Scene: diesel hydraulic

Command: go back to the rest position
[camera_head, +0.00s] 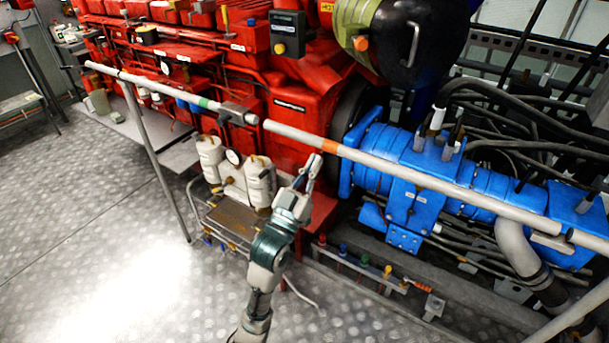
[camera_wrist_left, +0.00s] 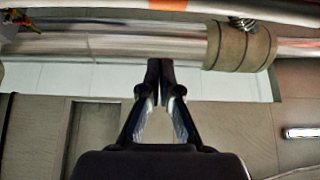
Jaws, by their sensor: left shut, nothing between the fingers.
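My left gripper (camera_head: 312,168) is in the middle of the head view, its arm coming up from the bottom. Its fingers are shut and empty, and they point up toward the grey handrail (camera_head: 395,169). In the left wrist view the closed fingertips (camera_wrist_left: 160,66) show just below a horizontal metal pipe (camera_wrist_left: 120,45) with a tan collar (camera_wrist_left: 240,47). Whether the fingertips touch the pipe I cannot tell. My right gripper is in neither view.
The handrail crosses in front of a red engine (camera_head: 300,110) and a blue hydraulic unit (camera_head: 400,180). White canisters (camera_head: 259,182) stand left of my gripper. A black and green cylinder (camera_head: 415,40) hangs at upper right. The metal floor (camera_head: 90,240) at left is clear.

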